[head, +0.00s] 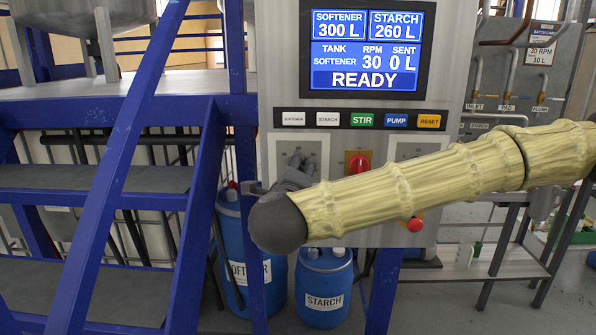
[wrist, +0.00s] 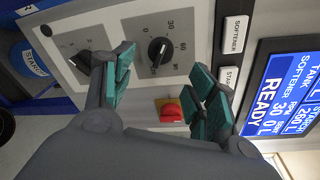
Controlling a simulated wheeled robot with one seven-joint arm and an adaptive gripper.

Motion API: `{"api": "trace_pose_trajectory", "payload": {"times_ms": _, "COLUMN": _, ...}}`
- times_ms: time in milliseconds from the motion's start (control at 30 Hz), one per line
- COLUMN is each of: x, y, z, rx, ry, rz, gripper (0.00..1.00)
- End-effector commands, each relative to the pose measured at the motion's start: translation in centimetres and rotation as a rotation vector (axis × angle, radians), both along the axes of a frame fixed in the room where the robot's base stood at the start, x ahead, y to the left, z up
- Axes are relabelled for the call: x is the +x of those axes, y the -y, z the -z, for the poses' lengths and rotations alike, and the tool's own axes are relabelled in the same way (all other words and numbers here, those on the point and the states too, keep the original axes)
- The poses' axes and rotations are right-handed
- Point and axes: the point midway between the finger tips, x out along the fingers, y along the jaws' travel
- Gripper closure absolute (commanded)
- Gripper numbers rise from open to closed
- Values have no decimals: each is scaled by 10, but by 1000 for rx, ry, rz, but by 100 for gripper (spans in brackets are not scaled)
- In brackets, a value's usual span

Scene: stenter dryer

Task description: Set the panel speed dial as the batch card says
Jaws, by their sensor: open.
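The control panel (head: 265,95) fills the middle of the head view. Its screen (head: 366,45) reads RPM 30, SENT 0 L and READY. The batch card (head: 541,45) on the back right wall reads 30 RPM and 10 L. In the wrist view the black speed dial (wrist: 158,52) sits on a grey plate marked 0, 30 and 60. My gripper (wrist: 163,63) is open and empty, its teal-padded fingers on either side of the dial in the picture. I cannot tell whether they touch it. In the head view my gripper (head: 296,160) partly hides the dial plate.
A second black dial (wrist: 82,62) is beside the first. A red knob (head: 357,162) on yellow and a red button (head: 415,224) are close by. Several labelled push buttons (head: 362,120) run under the screen. Blue stair rails (head: 208,150) stand left, with blue drums (head: 323,285) below.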

Motion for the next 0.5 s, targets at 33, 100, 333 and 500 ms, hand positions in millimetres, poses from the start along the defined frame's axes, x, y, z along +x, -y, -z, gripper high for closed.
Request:
{"api": "trace_pose_trajectory", "payload": {"times_ms": 33, "x": -9, "y": -2, "z": -1, "rx": -1, "ry": 2, "rz": -4, "gripper": 43}}
{"api": "trace_pose_trajectory", "payload": {"times_ms": 100, "x": -21, "y": -2, "z": -2, "rx": -1, "ry": 1, "rz": -3, "gripper": 43}}
{"api": "trace_pose_trajectory", "payload": {"times_ms": 333, "x": -44, "y": -3, "z": -5, "rx": 1, "ry": 1, "rz": -1, "gripper": 43}}
{"api": "trace_pose_trajectory", "payload": {"times_ms": 500, "x": -50, "y": -3, "z": -5, "rx": 0, "ry": 0, "rz": 1, "gripper": 43}}
